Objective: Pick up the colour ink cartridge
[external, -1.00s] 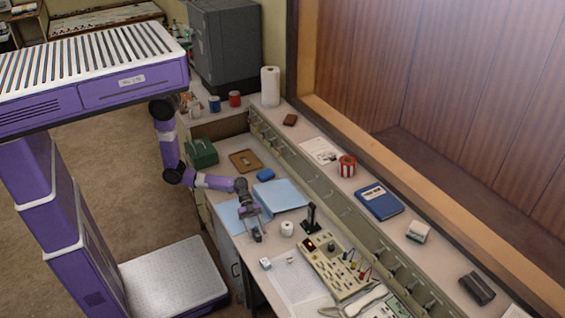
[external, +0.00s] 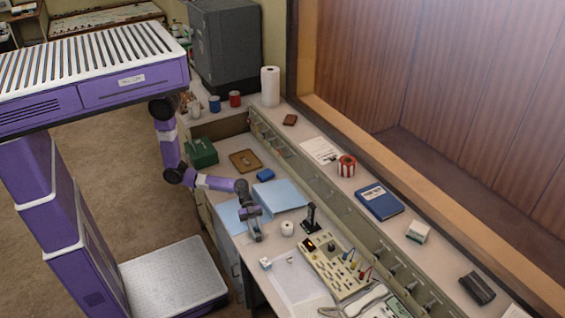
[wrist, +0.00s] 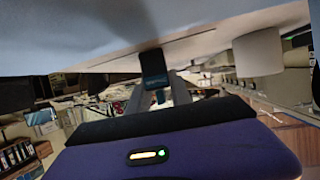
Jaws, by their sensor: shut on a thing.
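My gripper (external: 256,236) is low over the counter, beside the light blue sheets, in the external view. In the wrist view its two grey fingers (wrist: 165,92) are closed on a small dark block with a blue end, apparently the colour ink cartridge (wrist: 153,68). The cartridge's far end is close to the pale counter surface, which fills the top of this view; I cannot tell if it touches. In the external view the cartridge is too small and too hidden by the fingers to make out.
A white roll (external: 287,229) stands just right of my gripper, and a black stand (external: 311,219) is beyond it. A small white box (external: 266,264) lies nearer the front edge.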

